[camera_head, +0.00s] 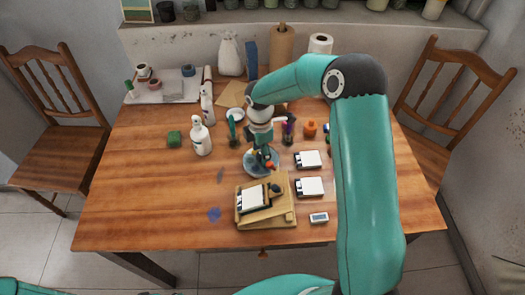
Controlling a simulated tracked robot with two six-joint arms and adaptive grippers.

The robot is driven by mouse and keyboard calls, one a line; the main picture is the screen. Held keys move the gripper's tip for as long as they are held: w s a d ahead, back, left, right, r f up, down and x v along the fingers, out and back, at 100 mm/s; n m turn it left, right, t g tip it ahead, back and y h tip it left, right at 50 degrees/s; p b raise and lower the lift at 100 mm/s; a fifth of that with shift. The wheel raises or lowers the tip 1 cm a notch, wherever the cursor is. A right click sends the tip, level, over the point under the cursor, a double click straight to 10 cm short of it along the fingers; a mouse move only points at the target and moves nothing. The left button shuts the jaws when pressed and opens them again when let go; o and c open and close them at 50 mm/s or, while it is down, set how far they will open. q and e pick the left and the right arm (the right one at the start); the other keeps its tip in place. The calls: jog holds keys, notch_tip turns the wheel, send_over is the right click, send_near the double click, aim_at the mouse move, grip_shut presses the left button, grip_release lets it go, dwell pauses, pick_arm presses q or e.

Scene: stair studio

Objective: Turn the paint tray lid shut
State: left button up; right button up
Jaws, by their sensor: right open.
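A wooden box (281,213) lies near the front middle of the table, with a white and black flat piece (251,199) tilted on it. Two similar white pieces with dark edges lie to its right, one nearer (309,187) and one farther back (307,160). I cannot tell for sure which of these is the paint tray or its lid. My right gripper (263,156) points down over a blue-grey round dish (249,169), behind the wooden box. It is open; its fingers are small and partly blend with dark and orange items there. My left gripper is out of view.
A small grey device (319,217) lies near the front edge. The table's left front is mostly clear. Chairs flank the table.

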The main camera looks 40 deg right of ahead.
jog(key=shift+f, duration=0.35)
grip_shut()
jog(key=shift+s+d, duration=0.1)
jog(key=shift+d, duration=0.05)
